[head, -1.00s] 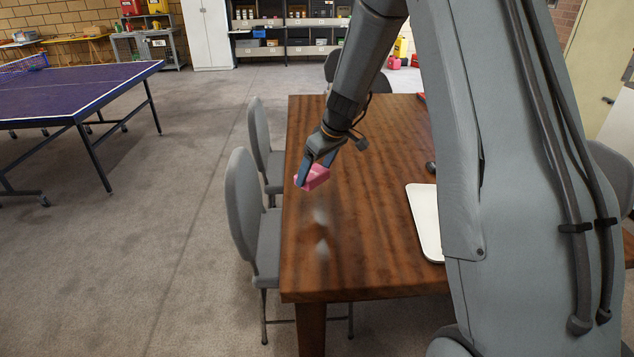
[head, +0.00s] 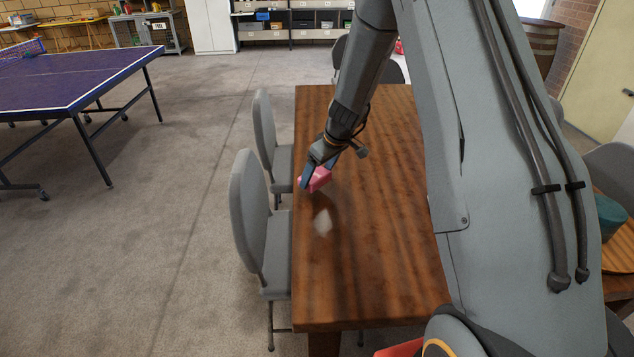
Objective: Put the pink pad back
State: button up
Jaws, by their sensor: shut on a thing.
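The pink pad (head: 320,178) is a small block in the jaws of my gripper (head: 309,183). My gripper is shut on it and partly covers its left side. It is near the left edge of the brown wooden table (head: 375,270), over the tabletop. I cannot tell whether the pad touches the wood. A pale, blurred patch (head: 322,222) shows on the tabletop just below the pad in the picture; I cannot tell whether it is a mark or a reflection.
A purple ping-pong table (head: 75,80) is at the left, with open floor between. Part of a red thing (head: 402,348) shows at the bottom. A teal thing (head: 609,215) is at the right, partly hidden.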

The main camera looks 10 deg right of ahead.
aim_at(320, 177)
jog(key=shift+f, duration=1.85)
jog(key=shift+f, duration=0.2)
jog(key=o, duration=1.1)
jog(key=shift+r, duration=0.15)
jog(key=shift+r, duration=0.25)
jog(key=b+v, duration=0.2)
jog(key=v, duration=1)
jog(key=s+a+m+g+h, duration=0.2)
jog(key=s+m, duration=0.4)
jog(key=s, duration=2.3)
jog(key=shift+s+a+r+m+g+h, duration=0.3)
jog(key=shift+a+r+m+g, duration=0.1)
jog(key=shift+a+g, duration=0.25)
